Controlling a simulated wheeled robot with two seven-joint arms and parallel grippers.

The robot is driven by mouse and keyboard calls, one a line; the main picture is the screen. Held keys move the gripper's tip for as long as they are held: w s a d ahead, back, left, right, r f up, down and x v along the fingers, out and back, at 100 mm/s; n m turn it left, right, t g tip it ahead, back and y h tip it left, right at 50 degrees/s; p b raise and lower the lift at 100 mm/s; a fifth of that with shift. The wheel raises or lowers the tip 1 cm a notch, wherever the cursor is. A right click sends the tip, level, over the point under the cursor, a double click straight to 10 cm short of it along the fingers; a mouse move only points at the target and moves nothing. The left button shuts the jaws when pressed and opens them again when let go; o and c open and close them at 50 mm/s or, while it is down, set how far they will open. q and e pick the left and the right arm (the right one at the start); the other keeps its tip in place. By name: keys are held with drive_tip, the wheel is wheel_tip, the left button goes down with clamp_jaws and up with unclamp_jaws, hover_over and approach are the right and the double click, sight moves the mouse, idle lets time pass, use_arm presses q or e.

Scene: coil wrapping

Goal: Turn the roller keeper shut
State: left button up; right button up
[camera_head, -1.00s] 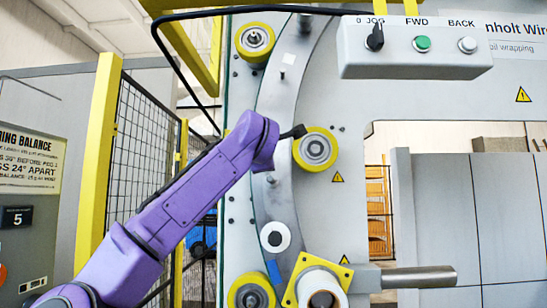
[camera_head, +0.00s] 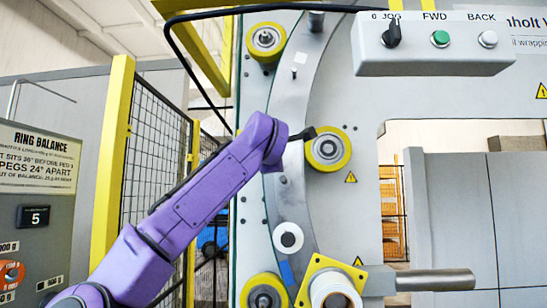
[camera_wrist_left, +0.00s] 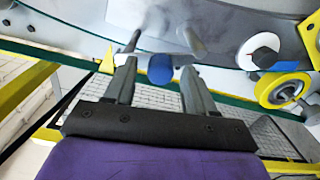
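My left gripper (camera_head: 303,134) is seen side-on in the head view, beside the middle yellow-rimmed roller (camera_head: 328,149) on the curved grey ring. In the left wrist view its two fingers (camera_wrist_left: 158,72) stand apart. A blue rounded end (camera_wrist_left: 161,69) of a pale part, possibly the roller keeper, shows between them; I cannot tell whether either finger touches it. In the head view my arm and hand hide that part. Another yellow roller (camera_head: 264,292) sits at the bottom, also in the left wrist view (camera_wrist_left: 283,90). My right gripper is not in view.
A control box (camera_head: 435,45) with a knob and buttons hangs at the upper right. A white disc (camera_head: 288,238), a yellow square plate (camera_head: 318,266) and a horizontal grey bar (camera_head: 436,281) are below. A mesh fence (camera_head: 155,150) stands at left behind my arm.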

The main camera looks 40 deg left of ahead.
use_arm(q)
drive_tip(key=b+v, duration=0.5)
drive_tip(key=v, duration=0.5)
drive_tip(key=shift+s, duration=0.15)
drive_tip(key=shift+d, duration=0.1)
